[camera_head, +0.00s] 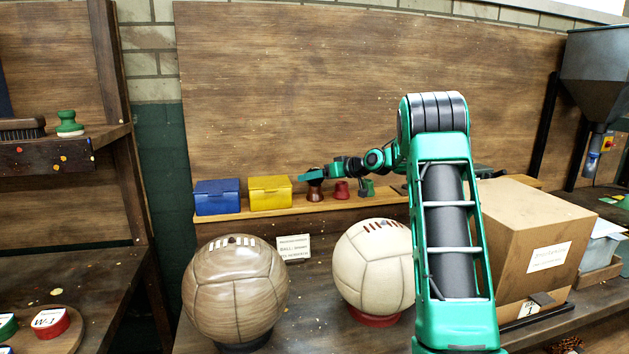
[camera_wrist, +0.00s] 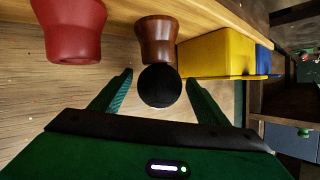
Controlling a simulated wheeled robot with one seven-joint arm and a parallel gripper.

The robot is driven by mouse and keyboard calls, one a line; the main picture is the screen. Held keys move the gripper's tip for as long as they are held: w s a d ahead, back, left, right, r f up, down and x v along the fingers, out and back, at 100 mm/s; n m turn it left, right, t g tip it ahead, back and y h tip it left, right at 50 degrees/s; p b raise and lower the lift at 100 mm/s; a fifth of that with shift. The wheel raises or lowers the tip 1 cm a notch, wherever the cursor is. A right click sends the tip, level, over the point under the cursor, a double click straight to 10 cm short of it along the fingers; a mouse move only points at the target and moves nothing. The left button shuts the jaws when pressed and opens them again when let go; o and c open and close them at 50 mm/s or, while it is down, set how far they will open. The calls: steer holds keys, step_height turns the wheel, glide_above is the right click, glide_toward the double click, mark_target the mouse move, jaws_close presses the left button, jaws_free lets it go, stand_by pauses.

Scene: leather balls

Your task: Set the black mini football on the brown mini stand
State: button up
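The black mini football (camera_wrist: 160,86) is a small dark ball between my fingers in the wrist view. The brown mini stand (camera_wrist: 157,38) is a waisted reddish-brown piece on the shelf; it also shows in the head view (camera_head: 315,193). The wrist view is upside down, and the ball overlaps the stand's upper end. It looks to be on or just over the stand; contact is hard to tell. My gripper (camera_wrist: 160,82) is open, with a visible gap on each side of the ball. In the head view my gripper (camera_head: 311,177) is at the stand's top and hides the ball.
A red stand (camera_wrist: 72,30) is beside the brown one. A yellow box (camera_head: 270,192) and a blue box (camera_head: 218,197) share the shelf (camera_head: 300,212). Below are a brown ball (camera_head: 235,290), a cream ball (camera_head: 372,265) and a large cardboard box (camera_head: 540,240).

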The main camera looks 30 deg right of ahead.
steer(key=v, duration=1.2)
steer(key=shift+d, duration=0.1)
